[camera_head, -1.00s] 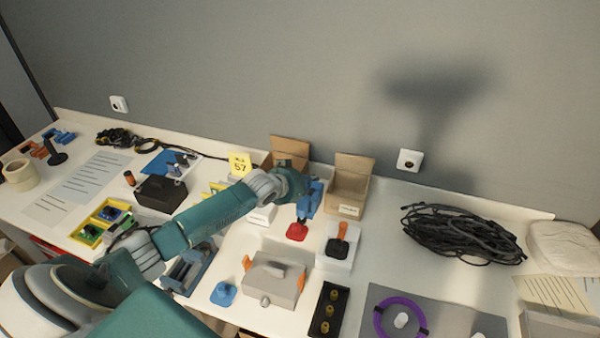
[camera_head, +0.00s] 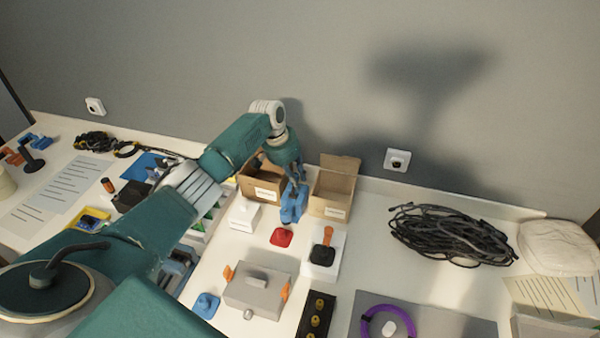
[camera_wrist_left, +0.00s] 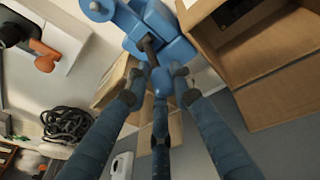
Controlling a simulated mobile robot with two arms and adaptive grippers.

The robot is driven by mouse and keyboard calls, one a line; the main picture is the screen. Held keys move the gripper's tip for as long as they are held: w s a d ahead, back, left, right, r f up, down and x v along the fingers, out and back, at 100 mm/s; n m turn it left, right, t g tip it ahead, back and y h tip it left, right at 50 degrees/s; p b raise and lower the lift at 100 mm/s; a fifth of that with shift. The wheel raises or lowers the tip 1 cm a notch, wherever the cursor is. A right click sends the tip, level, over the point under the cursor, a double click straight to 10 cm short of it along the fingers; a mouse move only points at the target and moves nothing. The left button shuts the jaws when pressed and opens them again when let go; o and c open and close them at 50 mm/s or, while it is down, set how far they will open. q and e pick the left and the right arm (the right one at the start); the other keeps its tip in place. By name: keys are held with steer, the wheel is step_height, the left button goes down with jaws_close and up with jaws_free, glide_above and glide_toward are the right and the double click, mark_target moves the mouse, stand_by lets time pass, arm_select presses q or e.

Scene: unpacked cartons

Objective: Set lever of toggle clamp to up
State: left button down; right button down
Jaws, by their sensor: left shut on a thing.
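The toggle clamp appears to be the blue device (camera_head: 293,205) on the table, in front of the gap between two open cartons. In the left wrist view its blue body (camera_wrist_left: 170,22) is at the top, with a dark lever (camera_wrist_left: 150,48) coming toward me and ending in a blue grip (camera_wrist_left: 161,82). My left gripper (camera_head: 295,178) is at the clamp from above and behind. In the wrist view its fingers (camera_wrist_left: 160,88) close around the lever's end. The fingers hide part of the grip, and the exact lever angle is hard to tell. My right gripper is not in view.
Open cartons (camera_head: 345,183) (camera_head: 250,181) stand close on both sides. A red piece (camera_head: 282,237) and a black piece with an orange handle (camera_head: 323,252) lie in front. A grey box (camera_head: 258,287) is nearer. A black cable coil (camera_head: 450,234) lies to the right.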

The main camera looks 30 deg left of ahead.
arm_select(q)
steer(key=shift+w+a+r, duration=0.3)
steer(key=shift+a, duration=0.1)
steer(key=c, duration=1.6)
jaws_free()
steer(key=shift+f, duration=0.2)
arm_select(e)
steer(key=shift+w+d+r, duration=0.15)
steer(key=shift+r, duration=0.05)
arm_select(q)
steer(key=shift+s+d+f, duration=0.1)
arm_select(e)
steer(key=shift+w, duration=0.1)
arm_select(q)
steer(key=v, duration=1.2)
